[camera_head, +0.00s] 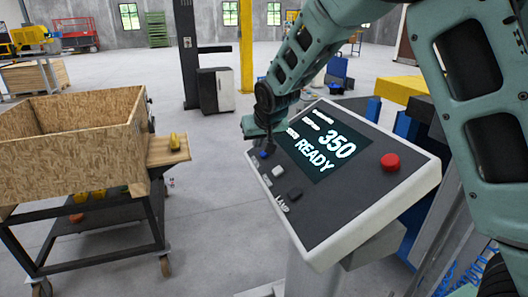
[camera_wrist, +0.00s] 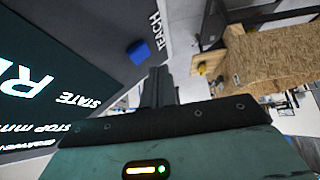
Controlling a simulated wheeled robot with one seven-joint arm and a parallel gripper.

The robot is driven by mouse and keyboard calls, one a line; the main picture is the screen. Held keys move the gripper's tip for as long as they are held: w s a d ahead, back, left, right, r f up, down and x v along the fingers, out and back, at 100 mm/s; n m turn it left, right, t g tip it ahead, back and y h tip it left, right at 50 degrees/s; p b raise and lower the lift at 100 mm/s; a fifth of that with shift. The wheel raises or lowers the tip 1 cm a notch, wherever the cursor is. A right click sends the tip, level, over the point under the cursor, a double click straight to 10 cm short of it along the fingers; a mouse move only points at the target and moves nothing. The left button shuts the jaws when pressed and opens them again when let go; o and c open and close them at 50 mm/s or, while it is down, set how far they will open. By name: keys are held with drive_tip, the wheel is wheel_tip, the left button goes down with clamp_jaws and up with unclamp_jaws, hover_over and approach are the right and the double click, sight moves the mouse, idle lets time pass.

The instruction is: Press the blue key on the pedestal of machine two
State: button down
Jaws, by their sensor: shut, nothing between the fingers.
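The pedestal (camera_head: 345,225) has a tilted dark panel with a pale rim and a lit screen (camera_head: 322,143) reading "350" and "READY". The blue key (camera_head: 263,155) is at the panel's left, just below my gripper (camera_head: 269,146). In the wrist view the blue key (camera_wrist: 139,51) lies beside the word "TEACH", just past and slightly left of the fingertips of my gripper (camera_wrist: 160,72). The fingers are shut and empty. They look apart from the key, though the exact gap is hard to tell. No machine number is readable.
A white key (camera_head: 278,171) and a dark key (camera_head: 294,193) sit near the blue one. A red button (camera_head: 390,161) is at the panel's right. A wooden bin (camera_head: 70,155) on a wheeled cart stands at left, with clear floor between.

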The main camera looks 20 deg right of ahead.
drive_tip(key=a+r+p, duration=0.2)
drive_tip(key=r, duration=0.1)
drive_tip(key=shift+r, duration=0.3)
idle(0.6)
drive_tip(key=s+a+f+n+g+y+b, duration=0.15)
drive_tip(key=s+a, duration=0.25)
drive_tip(key=s, duration=0.8)
drive_tip(key=s+a+f+n+g, duration=0.1)
drive_tip(key=s+a+n+g, duration=0.25)
drive_tip(key=s, duration=0.85)
drive_tip(key=s+f+n+g, duration=0.1)
drive_tip(key=s, duration=0.7)
drive_tip(key=s+d+f+n+g+h, duration=0.1)
drive_tip(key=s, duration=0.8)
drive_tip(key=shift+s+d+n+b, duration=0.2)
drive_tip(key=shift+d+n+b, duration=0.1)
drive_tip(key=shift+b, duration=0.15)
